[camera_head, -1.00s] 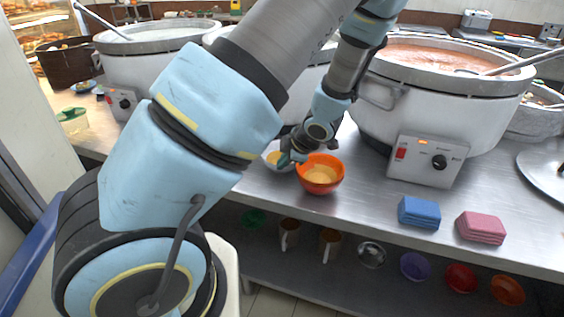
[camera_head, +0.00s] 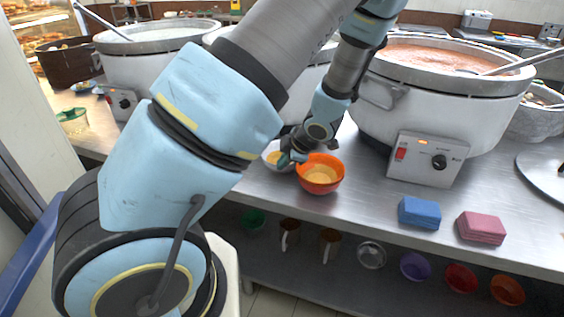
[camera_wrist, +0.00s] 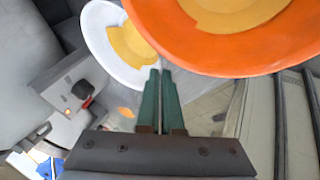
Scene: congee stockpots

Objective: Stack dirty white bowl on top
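The dirty white bowl (camera_head: 270,152) has a yellow-orange stain inside. It is just left of an orange bowl (camera_head: 334,182) with a similar yellowish stain inside. My gripper (camera_head: 298,158) is at the white bowl's right rim, beside the orange bowl. In the wrist view, the green fingers of my gripper (camera_wrist: 160,76) are close together at the rim of the white bowl (camera_wrist: 94,38) and appear to pinch it. The orange bowl (camera_wrist: 190,52) fills the upper right there. The white bowl's underside is hidden, so I cannot tell its height above the counter.
Large stockpots stand behind, the right one (camera_head: 440,108) close to my arm. A blue sponge stack (camera_head: 419,212) and a pink sponge stack (camera_head: 481,228) lie on the steel counter (camera_head: 375,205) to the right. Bowls and mugs sit on the shelf below. Counter between orange bowl and sponges is clear.

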